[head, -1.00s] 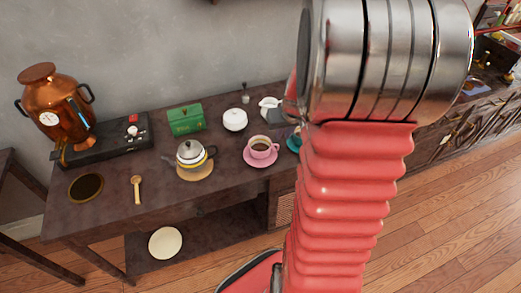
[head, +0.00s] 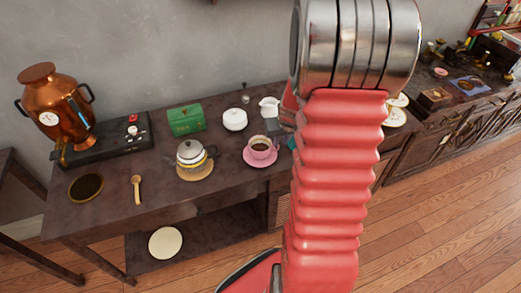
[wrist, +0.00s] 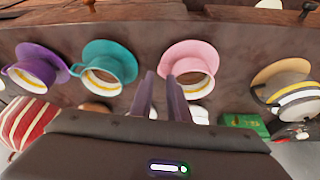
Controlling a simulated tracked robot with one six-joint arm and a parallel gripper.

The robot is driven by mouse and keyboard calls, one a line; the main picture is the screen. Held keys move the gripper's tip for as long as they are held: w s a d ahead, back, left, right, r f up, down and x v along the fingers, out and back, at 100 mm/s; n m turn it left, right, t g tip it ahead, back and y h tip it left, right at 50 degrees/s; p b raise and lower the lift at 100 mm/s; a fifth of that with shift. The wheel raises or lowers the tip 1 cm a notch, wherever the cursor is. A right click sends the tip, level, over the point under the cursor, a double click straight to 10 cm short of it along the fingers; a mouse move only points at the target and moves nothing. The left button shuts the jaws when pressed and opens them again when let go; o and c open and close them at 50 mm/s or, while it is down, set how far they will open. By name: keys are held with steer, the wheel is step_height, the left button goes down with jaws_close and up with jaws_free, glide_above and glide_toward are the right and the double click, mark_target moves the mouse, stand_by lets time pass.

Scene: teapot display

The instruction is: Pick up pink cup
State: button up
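The pink cup (head: 263,149) holds dark liquid and stands upright on a pink saucer (head: 252,163) on the dark table. In the wrist view the pink cup (wrist: 193,66) and pink saucer (wrist: 186,46) are above the finger tips, slightly right of centre. My gripper (wrist: 161,78) has its two dark fingers apart, with nothing seen between them. Its right finger overlaps the cup's near left edge in the picture; contact cannot be told. In the head view my arm hides the gripper.
A teal cup (wrist: 103,76) and a purple cup (wrist: 37,72) stand left of the pink one in the wrist view. A teapot (head: 190,153), white sugar pot (head: 234,119), white creamer (head: 269,106) and green box (head: 186,119) stand around it in the head view.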

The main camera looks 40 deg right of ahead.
mark_target(264, 149)
steer(key=shift+x, duration=2.55)
steer(key=shift+s, duration=0.1)
steer(key=shift+c, duration=0.2)
jaws_close()
